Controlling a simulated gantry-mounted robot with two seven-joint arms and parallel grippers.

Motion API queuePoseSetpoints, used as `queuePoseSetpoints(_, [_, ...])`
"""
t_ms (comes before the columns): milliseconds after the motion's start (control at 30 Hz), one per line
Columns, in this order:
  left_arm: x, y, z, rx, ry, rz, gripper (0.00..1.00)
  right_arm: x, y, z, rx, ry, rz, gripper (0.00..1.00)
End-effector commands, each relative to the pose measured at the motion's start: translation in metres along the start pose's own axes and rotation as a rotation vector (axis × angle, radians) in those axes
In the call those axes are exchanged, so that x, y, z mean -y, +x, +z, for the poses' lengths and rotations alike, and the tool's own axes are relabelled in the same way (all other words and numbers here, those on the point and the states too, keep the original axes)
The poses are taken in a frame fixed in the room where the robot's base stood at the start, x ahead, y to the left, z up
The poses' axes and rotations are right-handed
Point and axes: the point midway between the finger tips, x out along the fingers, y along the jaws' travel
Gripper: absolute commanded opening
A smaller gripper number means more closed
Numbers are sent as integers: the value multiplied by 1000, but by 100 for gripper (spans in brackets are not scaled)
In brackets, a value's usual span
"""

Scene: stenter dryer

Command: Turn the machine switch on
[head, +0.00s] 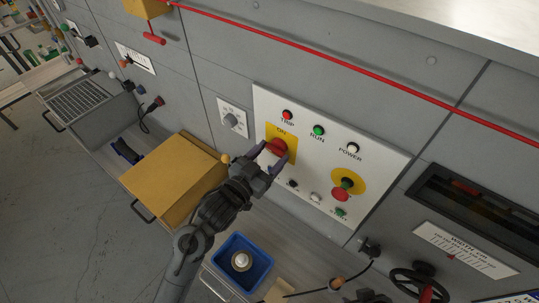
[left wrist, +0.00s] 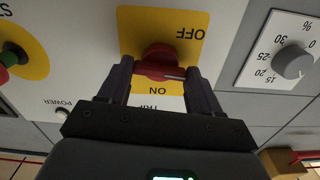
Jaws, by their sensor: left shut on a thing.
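The machine switch is a red rotary knob (head: 277,146) on a yellow plate (head: 273,131) at the left of the white control panel (head: 385,145). My left gripper (head: 275,155) is shut on the knob, one finger on each side. In the left wrist view, the red knob (left wrist: 160,60) sits between the fingers (left wrist: 160,80). The view is upside down, with OFF above the knob and ON below it. A white mark on the knob points right, between the two words. My right gripper is not in view.
The panel also has TRIP (head: 287,114), RUN (head: 319,130) and POWER (head: 353,147) lights and a red emergency button (head: 341,194). A grey dial (head: 231,120) is left of it. A blue bin (head: 262,260) and yellow box (head: 172,178) stand below.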

Motion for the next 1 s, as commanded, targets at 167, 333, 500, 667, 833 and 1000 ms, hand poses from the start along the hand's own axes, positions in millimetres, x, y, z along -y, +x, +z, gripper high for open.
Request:
queuePoseSetpoints(167, [0,0,0,1,138,1,33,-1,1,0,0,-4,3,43])
queuePoseSetpoints(333, [0,0,1,0,298,2,33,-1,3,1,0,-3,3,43])
queuePoseSetpoints(500, [0,0,1,0,459,1,33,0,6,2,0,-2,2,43])
queuePoseSetpoints(667, [0,0,2,0,611,1,33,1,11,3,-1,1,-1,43])
queuePoseSetpoints(833, [0,0,2,0,773,1,33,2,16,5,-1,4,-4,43])
queuePoseSetpoints(1000, [0,0,2,-1,935,0,33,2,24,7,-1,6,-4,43])
